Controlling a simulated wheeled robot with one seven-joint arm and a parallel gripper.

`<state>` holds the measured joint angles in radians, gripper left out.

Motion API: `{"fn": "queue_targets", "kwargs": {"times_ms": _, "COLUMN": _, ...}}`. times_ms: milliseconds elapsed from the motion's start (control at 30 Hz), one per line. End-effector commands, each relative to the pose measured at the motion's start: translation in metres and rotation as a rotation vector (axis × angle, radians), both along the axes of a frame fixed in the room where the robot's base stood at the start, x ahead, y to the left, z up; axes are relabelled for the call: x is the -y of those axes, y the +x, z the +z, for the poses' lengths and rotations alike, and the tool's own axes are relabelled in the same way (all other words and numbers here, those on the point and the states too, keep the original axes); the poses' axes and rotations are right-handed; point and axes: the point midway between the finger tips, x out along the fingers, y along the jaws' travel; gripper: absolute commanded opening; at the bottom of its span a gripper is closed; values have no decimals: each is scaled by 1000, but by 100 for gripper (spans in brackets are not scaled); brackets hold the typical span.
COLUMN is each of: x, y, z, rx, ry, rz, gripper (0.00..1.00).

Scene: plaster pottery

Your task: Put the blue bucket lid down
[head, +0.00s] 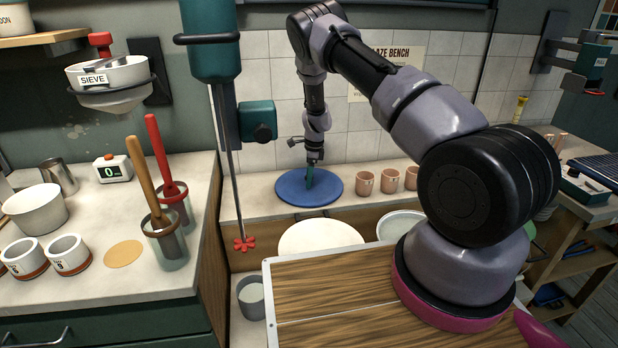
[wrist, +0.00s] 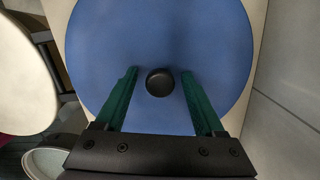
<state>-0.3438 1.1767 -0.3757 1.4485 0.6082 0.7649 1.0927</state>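The blue bucket lid (head: 290,192) lies flat on the pale back bench in the head view, below the tiled wall. In the wrist view the lid (wrist: 190,35) fills the middle, with a round black knob (wrist: 160,82) at its centre. My gripper (head: 309,178) is directly over the lid. In the wrist view my gripper (wrist: 160,72) is open, with one green finger on each side of the knob and a visible gap on both sides. In the head view the fingers hide the knob.
Several pinkish cups (head: 364,182) stand just right of the lid. A white round bucket top (head: 321,237) and a pale bowl (head: 398,225) are below the bench's front edge. A mixer shaft with a red propeller (head: 244,244) hangs to the left.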

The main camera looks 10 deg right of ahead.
Motion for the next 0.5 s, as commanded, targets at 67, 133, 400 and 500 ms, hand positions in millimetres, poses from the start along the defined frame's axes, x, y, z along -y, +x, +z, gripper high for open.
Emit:
{"fn": "queue_targets", "kwargs": {"times_ms": 67, "x": 0, "y": 0, "z": 0, "rx": 0, "ry": 0, "rz": 0, "gripper": 71}}
{"fn": "queue_targets", "kwargs": {"times_ms": 133, "x": 0, "y": 0, "z": 0, "rx": 0, "ry": 0, "rz": 0, "gripper": 71}}
{"fn": "queue_targets", "kwargs": {"times_ms": 400, "x": 3, "y": 0, "z": 30, "rx": 2, "ry": 1, "rz": 0, "gripper": 71}}
{"fn": "queue_targets", "kwargs": {"times_ms": 500, "x": 5, "y": 0, "z": 52, "rx": 3, "ry": -1, "rz": 1, "gripper": 71}}
